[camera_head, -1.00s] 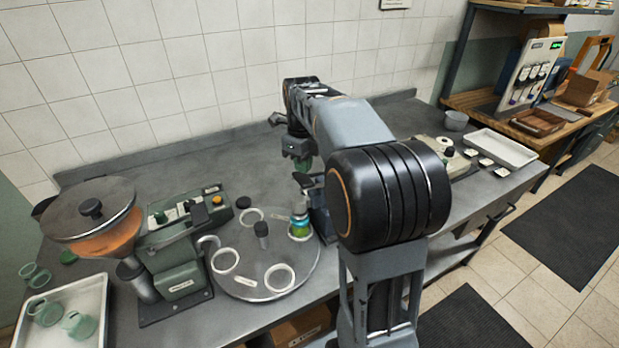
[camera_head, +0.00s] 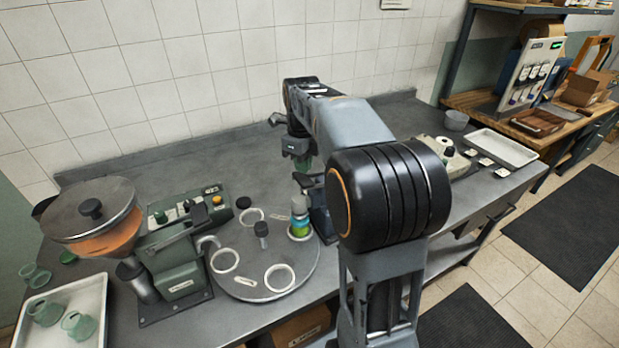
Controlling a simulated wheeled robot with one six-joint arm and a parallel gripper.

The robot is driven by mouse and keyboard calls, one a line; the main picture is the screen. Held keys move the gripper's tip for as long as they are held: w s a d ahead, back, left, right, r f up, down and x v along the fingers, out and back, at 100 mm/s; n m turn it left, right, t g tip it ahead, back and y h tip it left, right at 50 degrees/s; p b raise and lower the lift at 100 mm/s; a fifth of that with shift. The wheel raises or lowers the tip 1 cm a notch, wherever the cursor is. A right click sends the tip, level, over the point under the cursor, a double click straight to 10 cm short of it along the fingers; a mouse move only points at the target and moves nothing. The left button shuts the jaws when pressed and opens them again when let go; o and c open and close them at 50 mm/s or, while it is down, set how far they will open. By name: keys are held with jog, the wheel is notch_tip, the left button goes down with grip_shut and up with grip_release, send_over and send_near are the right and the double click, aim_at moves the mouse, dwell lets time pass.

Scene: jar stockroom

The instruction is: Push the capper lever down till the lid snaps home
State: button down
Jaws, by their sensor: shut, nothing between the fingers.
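My gripper (camera_head: 300,160) is shut and empty, pointing down behind the turntable at the table's middle. The capper (camera_head: 319,220) stands at the right edge of the turntable, mostly hidden behind my arm. A dark part that looks like its lever (camera_head: 307,181) shows just below my gripper; I cannot tell whether they touch. A jar with green and blue contents (camera_head: 299,227) stands upright in a ring on the round grey turntable (camera_head: 250,275), beside the capper. A greyish top shows on the jar; whether the lid is seated cannot be told.
A hopper with a round lid (camera_head: 90,208) and a green-grey filling machine (camera_head: 178,270) stand at the left. A tray (camera_head: 90,300) with green pieces lies at the front left. A white tray (camera_head: 502,149) lies at the far right. The table behind the turntable is clear.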

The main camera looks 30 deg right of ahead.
aim_at(302, 178)
jog(key=shift+f, duration=0.2)
dwell(0.3)
jog(key=shift+f+b, duration=0.75)
jog(key=shift+f, duration=0.35)
jog(key=shift+a+f+b, duration=0.15)
jog(key=shift+f+b, duration=1)
jog(key=shift+f, duration=0.3)
jog(key=shift+r, duration=0.1)
jog(key=shift+r+p, duration=2.45)
jog(key=shift+r, duration=0.2)
